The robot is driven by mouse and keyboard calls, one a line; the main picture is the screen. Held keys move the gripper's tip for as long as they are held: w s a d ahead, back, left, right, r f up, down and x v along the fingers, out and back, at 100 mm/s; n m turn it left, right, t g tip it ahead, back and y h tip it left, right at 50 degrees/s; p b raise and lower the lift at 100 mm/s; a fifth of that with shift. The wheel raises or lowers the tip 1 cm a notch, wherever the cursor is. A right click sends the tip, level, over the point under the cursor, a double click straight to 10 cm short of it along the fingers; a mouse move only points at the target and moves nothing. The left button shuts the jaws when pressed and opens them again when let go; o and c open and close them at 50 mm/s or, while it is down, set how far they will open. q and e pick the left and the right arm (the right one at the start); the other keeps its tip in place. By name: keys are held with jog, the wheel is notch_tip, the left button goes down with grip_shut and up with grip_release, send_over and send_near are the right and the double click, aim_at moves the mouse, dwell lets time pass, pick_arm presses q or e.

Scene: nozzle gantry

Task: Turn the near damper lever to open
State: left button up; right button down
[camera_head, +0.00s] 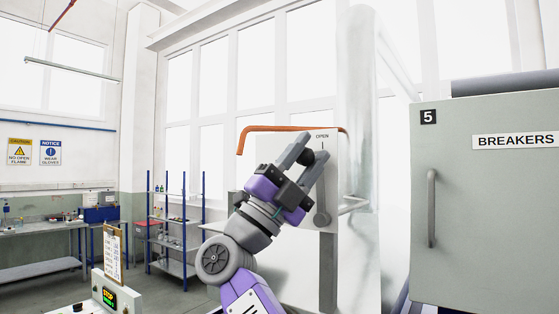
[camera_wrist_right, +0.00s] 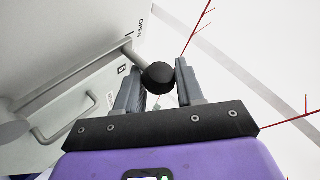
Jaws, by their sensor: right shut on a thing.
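The damper lever (camera_head: 322,200) is a grey bar on a pale upright plate (camera_head: 270,155). It stands about upright from its round hub, its upper end towards the OPEN label (camera_head: 322,136) and the short mark below it. My right gripper (camera_head: 308,152) is at the upper end, shut on the lever's black knob (camera_head: 321,157). In the right wrist view the knob (camera_wrist_right: 159,78) sits between the two grey fingers, with the OPEN label (camera_wrist_right: 141,27) just beyond. My left gripper is not in view.
A grey breakers cabinet (camera_head: 485,220) with a vertical handle (camera_head: 432,208) stands at the right. An orange pipe (camera_head: 275,128) runs above the plate. A blue-posted shelf rack (camera_head: 168,225) and a workbench (camera_head: 40,268) are farther back left. A control box with a clipboard (camera_head: 114,252) is at lower left.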

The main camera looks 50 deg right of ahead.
jog(key=shift+s+d+m, duration=0.1)
jog(key=shift+s+m, duration=0.1)
jog(key=shift+m, duration=0.1)
jog(key=shift+r, duration=0.1)
jog(key=c, duration=1.1)
grip_release()
jog(key=o, duration=0.3)
jog(key=shift+d, duration=0.15)
jog(key=shift+w, duration=0.1)
jog(key=b+v, duration=0.3)
jog(key=v, duration=0.3)
jog(key=shift+w+f, duration=0.1)
jog(key=shift+f, duration=0.15)
jog(key=shift+w+a+f, duration=0.15)
jog(key=shift+a+f, duration=0.3)
jog(key=shift+a, duration=0.1)
